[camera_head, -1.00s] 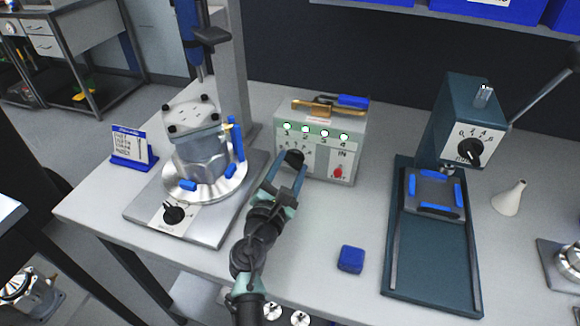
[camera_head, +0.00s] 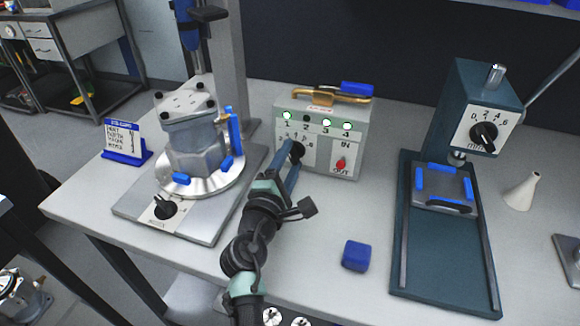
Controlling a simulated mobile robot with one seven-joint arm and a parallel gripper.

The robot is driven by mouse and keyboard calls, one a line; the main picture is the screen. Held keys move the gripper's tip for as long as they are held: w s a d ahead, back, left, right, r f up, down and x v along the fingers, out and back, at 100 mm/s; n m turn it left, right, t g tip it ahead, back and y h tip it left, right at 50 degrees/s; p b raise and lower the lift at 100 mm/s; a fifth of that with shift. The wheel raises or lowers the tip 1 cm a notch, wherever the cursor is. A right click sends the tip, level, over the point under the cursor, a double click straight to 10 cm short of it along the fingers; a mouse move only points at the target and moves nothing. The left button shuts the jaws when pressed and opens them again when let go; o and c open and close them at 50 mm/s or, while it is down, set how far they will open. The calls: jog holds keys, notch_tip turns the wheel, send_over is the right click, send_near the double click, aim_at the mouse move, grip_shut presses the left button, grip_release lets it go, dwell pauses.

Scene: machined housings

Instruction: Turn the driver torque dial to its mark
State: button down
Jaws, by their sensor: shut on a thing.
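The grey-green control box (camera_head: 320,165) stands at the back of the bench. Its front has a row of lights numbered 1 to 4, a black dial (camera_head: 298,152) with a printed scale around it, and a red IN/OUT switch (camera_head: 340,163). The second light looks dark and the others are lit. My gripper (camera_head: 292,155) reaches the box from the front and is shut on the black dial. The fingers cover part of the dial and scale, so I cannot make out its pointer or a mark.
Left of my arm, a housing (camera_head: 193,150) sits on a round fixture with an index knob (camera_head: 164,209). A blue driver (camera_head: 187,38) hangs above. A teal press (camera_head: 485,105) stands right. A blue block (camera_head: 356,256) lies on otherwise clear bench in front of the box.

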jog(key=shift+f+m+b, duration=0.1)
jog(key=shift+m+b, duration=1.05)
jog(key=shift+m, duration=0.75)
jog(key=shift+c, duration=1.2)
grip_release()
jog(key=v, duration=1.3)
